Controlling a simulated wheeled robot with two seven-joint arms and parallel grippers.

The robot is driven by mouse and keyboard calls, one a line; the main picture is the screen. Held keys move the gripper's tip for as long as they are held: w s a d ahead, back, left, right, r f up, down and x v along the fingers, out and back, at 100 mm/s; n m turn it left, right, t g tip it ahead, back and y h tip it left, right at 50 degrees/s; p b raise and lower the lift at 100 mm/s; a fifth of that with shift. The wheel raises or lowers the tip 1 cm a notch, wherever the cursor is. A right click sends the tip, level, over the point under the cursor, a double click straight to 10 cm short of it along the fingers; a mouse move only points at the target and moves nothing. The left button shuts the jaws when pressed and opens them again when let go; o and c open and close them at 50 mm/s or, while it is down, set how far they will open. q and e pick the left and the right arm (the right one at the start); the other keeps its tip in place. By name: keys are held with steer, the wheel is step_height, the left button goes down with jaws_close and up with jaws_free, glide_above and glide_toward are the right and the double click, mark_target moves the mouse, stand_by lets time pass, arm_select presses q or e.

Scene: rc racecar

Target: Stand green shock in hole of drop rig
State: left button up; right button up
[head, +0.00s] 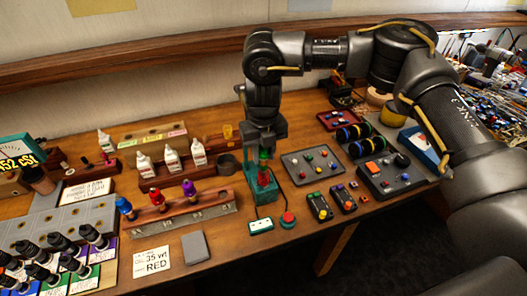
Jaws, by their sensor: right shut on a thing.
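The green shock (264,155) is upright, with its green part showing just below the fingers of my right gripper (265,146). My right gripper points down and is shut on its top. The drop rig (265,211) is a teal stand directly below, near the table's middle. A red part (263,176) shows between the green part and the rig's base. The shock's lower end is over or in the rig; I cannot tell whether it is in the hole, as the hole is hidden. My left gripper is not in view.
A wooden rack (190,208) left of the rig holds blue, red and purple shocks. White bottles (171,155) stand behind it. A grey tray (290,168) of coloured pieces is right.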

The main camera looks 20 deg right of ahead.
mark_target(264, 169)
steer(key=shift+f+b, duration=0.3)
steer(key=shift+f, duration=0.2)
steer(key=shift+f+b, duration=1.95)
steer(key=shift+f, duration=1.05)
steer(key=o, duration=1)
steer(key=shift+o, duration=0.2)
steer(key=shift+r, duration=0.15)
step_height(264, 169, up, 11)
steer(key=shift+f+b, duration=0.2)
steer(key=shift+b, duration=0.6)
